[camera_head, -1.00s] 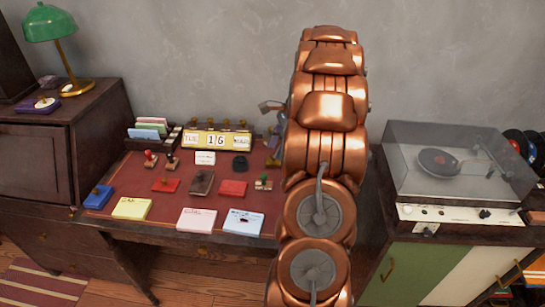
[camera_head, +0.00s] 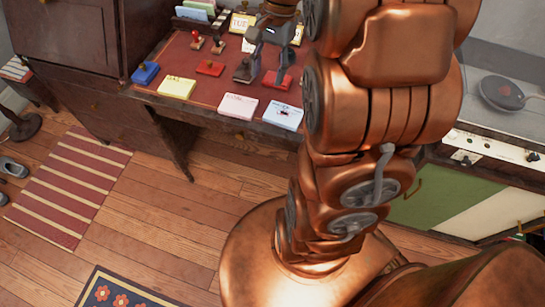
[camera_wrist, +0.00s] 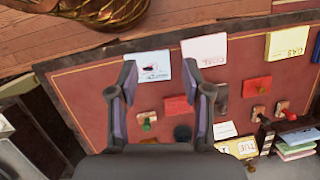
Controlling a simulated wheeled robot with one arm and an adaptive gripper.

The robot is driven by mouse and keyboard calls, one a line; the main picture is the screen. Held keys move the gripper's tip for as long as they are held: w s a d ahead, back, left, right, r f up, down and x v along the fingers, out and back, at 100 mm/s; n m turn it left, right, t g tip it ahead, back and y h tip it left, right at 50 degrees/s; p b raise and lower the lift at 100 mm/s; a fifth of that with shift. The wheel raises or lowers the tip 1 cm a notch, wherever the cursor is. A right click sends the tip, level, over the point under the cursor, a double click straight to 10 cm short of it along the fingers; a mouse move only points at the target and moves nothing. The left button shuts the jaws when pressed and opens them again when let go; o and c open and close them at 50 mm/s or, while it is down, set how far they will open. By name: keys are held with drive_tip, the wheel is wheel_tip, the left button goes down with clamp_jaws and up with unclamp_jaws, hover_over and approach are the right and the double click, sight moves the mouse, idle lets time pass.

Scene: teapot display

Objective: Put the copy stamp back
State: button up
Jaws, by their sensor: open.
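I cannot tell which stamp is the copy stamp. In the head view, a red-handled stamp (camera_head: 195,38) and a dark-handled stamp (camera_head: 218,43) stand on wooden bases at the back of the red desk top (camera_head: 125,108). A green-handled stamp (camera_wrist: 147,120) stands at the lower left in the wrist view, between my fingers but nearer the palm. My gripper (camera_head: 262,78) is open and empty, pointing down over the desk; it also shows in the wrist view (camera_wrist: 160,78). My right finger hides part of a dark object (camera_wrist: 221,98).
A red block (camera_wrist: 178,106) lies between my fingers in the wrist view. A calendar (camera_wrist: 238,147) and a card holder (camera_head: 196,15) stand behind.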

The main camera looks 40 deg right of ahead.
drive_tip(key=s+a+f+n+h, duration=0.1)
drive_tip(key=s+a+n, duration=0.5)
drive_tip(key=s, duration=0.3)
drive_tip(key=s+a+f+n+g+h, duration=0.1)
drive_tip(key=s+a+n+h, duration=0.1)
drive_tip(key=s+a+n, duration=0.4)
drive_tip(key=s, duration=0.3)
drive_tip(key=shift+a+f+n, duration=0.15)
drive_tip(key=shift+a+n, duration=0.05)
drive_tip(key=shift+n, duration=0.2)
